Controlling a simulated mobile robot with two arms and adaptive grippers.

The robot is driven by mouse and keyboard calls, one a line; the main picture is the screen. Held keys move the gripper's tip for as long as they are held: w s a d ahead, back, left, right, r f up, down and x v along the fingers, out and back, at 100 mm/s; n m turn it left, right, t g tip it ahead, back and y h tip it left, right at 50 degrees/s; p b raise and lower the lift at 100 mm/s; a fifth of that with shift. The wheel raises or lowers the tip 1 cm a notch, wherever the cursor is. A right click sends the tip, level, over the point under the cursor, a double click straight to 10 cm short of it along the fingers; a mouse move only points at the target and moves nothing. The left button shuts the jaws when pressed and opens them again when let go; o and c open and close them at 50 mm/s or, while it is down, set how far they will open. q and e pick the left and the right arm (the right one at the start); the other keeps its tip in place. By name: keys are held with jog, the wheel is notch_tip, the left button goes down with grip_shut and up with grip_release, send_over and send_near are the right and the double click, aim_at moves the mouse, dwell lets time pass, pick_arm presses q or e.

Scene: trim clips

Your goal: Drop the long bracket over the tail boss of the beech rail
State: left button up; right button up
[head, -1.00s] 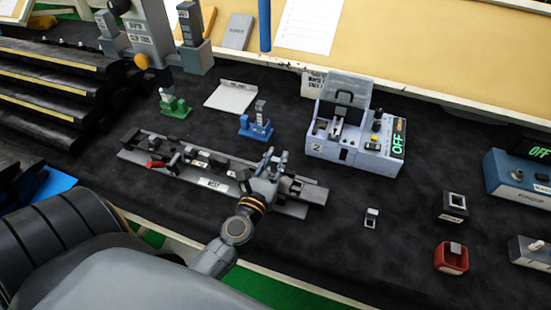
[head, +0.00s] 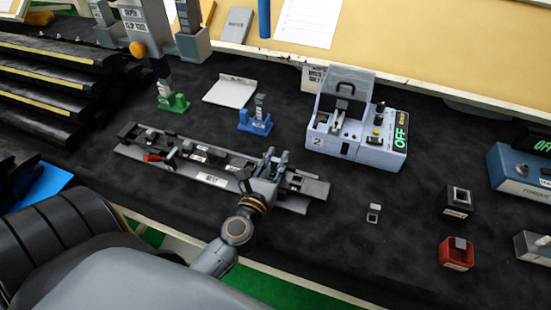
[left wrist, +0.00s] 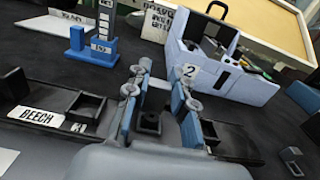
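The beech rail (head: 150,170) lies lengthwise on the dark mat, and its BEECH label (left wrist: 36,116) shows in the left wrist view. My left gripper (head: 275,158) is over its right-hand part. In the left wrist view, the blue-padded fingers (left wrist: 158,108) stand apart, with a dark square boss (left wrist: 149,122) with a hole visible between them. I cannot tell which piece is the long bracket, or whether this boss is the tail boss. My right gripper is not in view.
A blue stand (head: 256,127) and a green stand (head: 174,104) are behind the rail. The pale-blue machine (head: 357,142) reading OFF is at back right. A small grey piece (head: 374,212), a black block (head: 459,202) and a red block (head: 456,254) lie right, with open mat between.

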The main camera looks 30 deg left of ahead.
pick_arm(q)
jog(key=o, duration=0.4)
jog(key=v, duration=1.2)
jog(key=shift+r, duration=0.1)
